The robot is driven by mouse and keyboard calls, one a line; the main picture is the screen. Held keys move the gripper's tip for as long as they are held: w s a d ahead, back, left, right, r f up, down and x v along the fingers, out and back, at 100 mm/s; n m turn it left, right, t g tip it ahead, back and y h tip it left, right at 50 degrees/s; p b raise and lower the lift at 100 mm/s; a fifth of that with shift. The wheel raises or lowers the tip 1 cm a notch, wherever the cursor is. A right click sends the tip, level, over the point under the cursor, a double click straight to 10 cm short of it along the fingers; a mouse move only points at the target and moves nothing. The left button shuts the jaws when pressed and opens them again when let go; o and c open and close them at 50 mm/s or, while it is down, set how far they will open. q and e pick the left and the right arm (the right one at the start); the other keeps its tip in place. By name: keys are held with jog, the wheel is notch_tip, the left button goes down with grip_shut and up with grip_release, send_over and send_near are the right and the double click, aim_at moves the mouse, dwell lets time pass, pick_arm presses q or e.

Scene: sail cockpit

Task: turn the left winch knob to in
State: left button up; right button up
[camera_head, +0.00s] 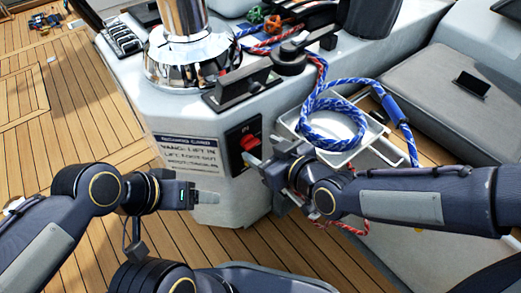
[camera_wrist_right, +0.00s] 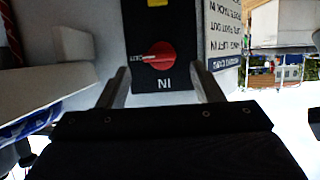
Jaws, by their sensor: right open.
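The red winch knob (camera_head: 249,142) is on a black panel (camera_head: 236,137) on the side of the white winch base. In the right wrist view, the knob (camera_wrist_right: 158,56) has a pale pointer mark to the left, towards small lettering too blurred to read. An upside-down "IN" label (camera_wrist_right: 165,82) is on the panel edge nearest my gripper. My right gripper (camera_head: 263,178) is open in front of the panel; in the wrist view its fingers (camera_wrist_right: 161,88) are apart, one on each side, with a gap to the knob. My left gripper (camera_head: 206,198) is lower left, away from the panel.
A chrome winch (camera_head: 185,50) stands on top of the base. A placard (camera_head: 187,155) is left of the panel. A white tray (camera_head: 345,155) with a coiled blue rope (camera_head: 333,122) lies right of it, close to my right gripper. Wooden deck (camera_head: 70,125) is open at left.

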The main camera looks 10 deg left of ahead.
aim_at(251, 143)
jog(key=shift+x, duration=1.2)
jog(key=shift+d, duration=0.1)
jog(key=c, duration=1)
